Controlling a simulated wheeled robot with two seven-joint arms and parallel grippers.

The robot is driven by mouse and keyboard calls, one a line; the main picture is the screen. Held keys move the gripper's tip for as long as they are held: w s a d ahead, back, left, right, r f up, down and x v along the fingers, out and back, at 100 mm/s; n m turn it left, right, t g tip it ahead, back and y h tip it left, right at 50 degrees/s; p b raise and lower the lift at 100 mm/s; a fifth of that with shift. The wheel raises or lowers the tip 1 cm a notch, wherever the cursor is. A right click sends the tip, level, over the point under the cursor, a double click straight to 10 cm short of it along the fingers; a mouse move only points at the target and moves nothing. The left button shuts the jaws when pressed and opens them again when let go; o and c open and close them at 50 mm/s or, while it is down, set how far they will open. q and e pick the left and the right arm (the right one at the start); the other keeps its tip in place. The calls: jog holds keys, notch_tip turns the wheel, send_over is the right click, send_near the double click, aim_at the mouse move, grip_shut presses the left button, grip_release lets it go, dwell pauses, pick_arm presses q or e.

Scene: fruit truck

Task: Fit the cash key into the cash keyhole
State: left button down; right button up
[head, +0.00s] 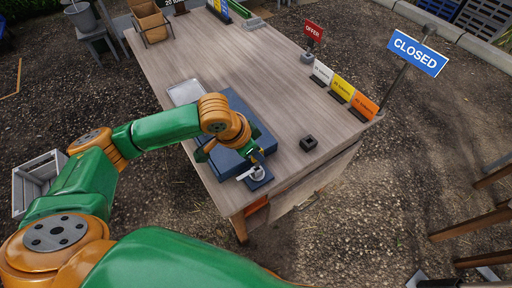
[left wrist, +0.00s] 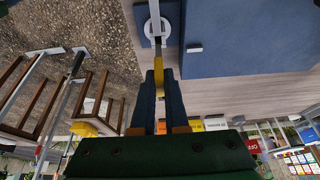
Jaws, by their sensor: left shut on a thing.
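The cash box (head: 225,150) is a blue case on the table, partly hidden by my left arm. The cash keyhole is a pale round plate (head: 258,174) on a small blue block (head: 261,185) at the table's near corner. The plate also shows in the left wrist view (left wrist: 165,27). My left gripper (left wrist: 159,80) is shut on the cash key, whose yellow part (left wrist: 157,62) sticks out between the fingertips. The key's grey shaft (left wrist: 155,25) lines up over the plate. I cannot tell whether it is inside the hole. My right gripper is not in view.
The wooden table (head: 250,75) is mostly clear beyond the box. A metal tray (head: 185,92) lies behind my arm. A small dark block (head: 309,142) stands to the right of the keyhole. Price signs (head: 343,86) and a CLOSED sign (head: 417,53) line the right edge.

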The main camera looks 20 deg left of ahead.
aim_at(256, 161)
pick_arm(q)
jog(key=shift+f, duration=0.25)
dwell(0.3)
jog(key=shift+p, duration=0.5)
dwell(0.4)
jog(key=shift+p, duration=0.5)
jog(key=shift+r+p, duration=0.1)
jog(key=shift+p, duration=0.4)
jog(key=shift+f+b, duration=0.65)
jog(key=shift+f, duration=1.1)
